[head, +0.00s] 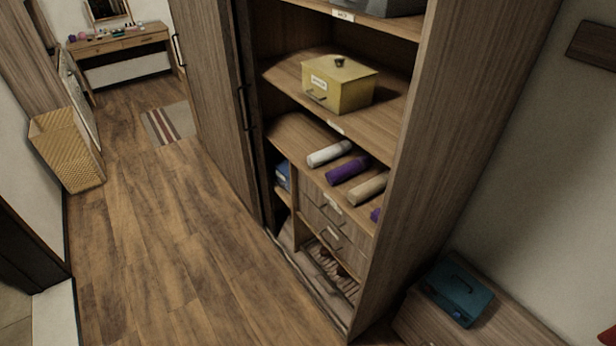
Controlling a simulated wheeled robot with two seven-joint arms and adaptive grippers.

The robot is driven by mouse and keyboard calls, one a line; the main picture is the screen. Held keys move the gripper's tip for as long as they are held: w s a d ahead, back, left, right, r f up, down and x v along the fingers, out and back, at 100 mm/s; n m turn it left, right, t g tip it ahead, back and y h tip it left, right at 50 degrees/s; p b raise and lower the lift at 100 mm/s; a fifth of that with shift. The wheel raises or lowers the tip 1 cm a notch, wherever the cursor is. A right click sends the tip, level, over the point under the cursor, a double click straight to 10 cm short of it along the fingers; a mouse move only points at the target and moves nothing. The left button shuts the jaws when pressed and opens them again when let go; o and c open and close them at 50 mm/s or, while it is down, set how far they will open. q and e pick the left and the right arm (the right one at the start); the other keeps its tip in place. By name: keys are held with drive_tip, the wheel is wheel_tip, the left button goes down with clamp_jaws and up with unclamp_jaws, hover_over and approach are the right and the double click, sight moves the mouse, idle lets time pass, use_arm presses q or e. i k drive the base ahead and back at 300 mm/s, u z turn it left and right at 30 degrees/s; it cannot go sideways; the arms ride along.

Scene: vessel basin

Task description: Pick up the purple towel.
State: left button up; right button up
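A rolled purple towel (347,169) lies on a middle shelf of the open wooden cabinet. It lies between a rolled white towel (329,153) on its left and a rolled beige towel (368,188) on its right. A second purple item (376,215) shows at the shelf's right end, mostly hidden by the cabinet's side panel. Neither of my grippers is in view.
A yellow box (338,88) stands on the shelf above the towels. Drawers (325,212) sit below them. A teal case (459,290) rests on a low wooden surface at right. The wood floor (175,240) left of the cabinet is clear; a wicker basket (70,150) stands beyond.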

sight(339, 175)
drive_tip(key=u, duration=1.3)
drive_tip(key=i, duration=1.4)
drive_tip(key=z, duration=1)
drive_tip(key=i, duration=0.9)
drive_tip(key=z, duration=0.95)
